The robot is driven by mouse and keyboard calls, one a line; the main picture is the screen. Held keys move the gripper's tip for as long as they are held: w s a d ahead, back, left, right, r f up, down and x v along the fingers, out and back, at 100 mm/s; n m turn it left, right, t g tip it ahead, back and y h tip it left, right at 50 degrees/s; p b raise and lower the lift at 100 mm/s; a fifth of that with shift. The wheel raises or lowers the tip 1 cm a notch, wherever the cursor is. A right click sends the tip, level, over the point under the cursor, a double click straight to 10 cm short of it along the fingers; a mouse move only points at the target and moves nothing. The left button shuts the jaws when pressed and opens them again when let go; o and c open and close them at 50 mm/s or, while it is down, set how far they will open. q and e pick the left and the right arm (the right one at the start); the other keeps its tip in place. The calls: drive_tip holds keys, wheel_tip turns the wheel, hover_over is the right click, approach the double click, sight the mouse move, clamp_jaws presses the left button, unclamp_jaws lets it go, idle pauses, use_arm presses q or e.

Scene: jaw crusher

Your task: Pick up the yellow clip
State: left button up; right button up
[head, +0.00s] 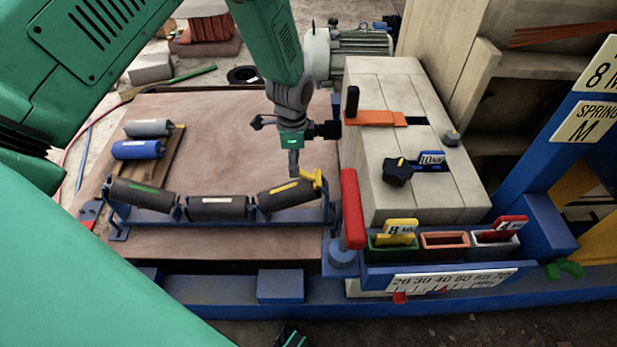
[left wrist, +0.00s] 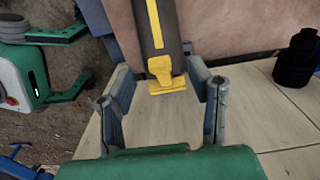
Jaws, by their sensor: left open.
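The yellow clip (head: 312,179) sits at the right end of the dark roller with a yellow stripe (head: 283,194), on the blue roller frame (head: 150,217). In the left wrist view the clip (left wrist: 166,76) shows at the roller's near end (left wrist: 143,30). My left gripper (head: 293,170) points down just above and left of the clip in the head view. In the left wrist view its open fingers (left wrist: 166,106) stand on either side with the clip between them in the picture. I cannot tell how much height separates them.
Two more dark rollers lie in the frame, and two loose rollers (head: 137,149) lie behind it. A red-handled lever (head: 352,210) stands right of the frame. A pale block (head: 380,205) and small bins (head: 445,240) stand further right. The brown board behind is mostly clear.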

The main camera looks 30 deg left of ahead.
sight(308, 176)
use_arm(q)
wheel_tip(308, 176, down, 5)
drive_tip(key=shift+d+r+b, duration=0.1)
drive_tip(key=shift+r+b, duration=0.05)
drive_tip(key=shift+b, duration=0.7)
drive_tip(key=shift+r, duration=0.15)
clamp_jaws()
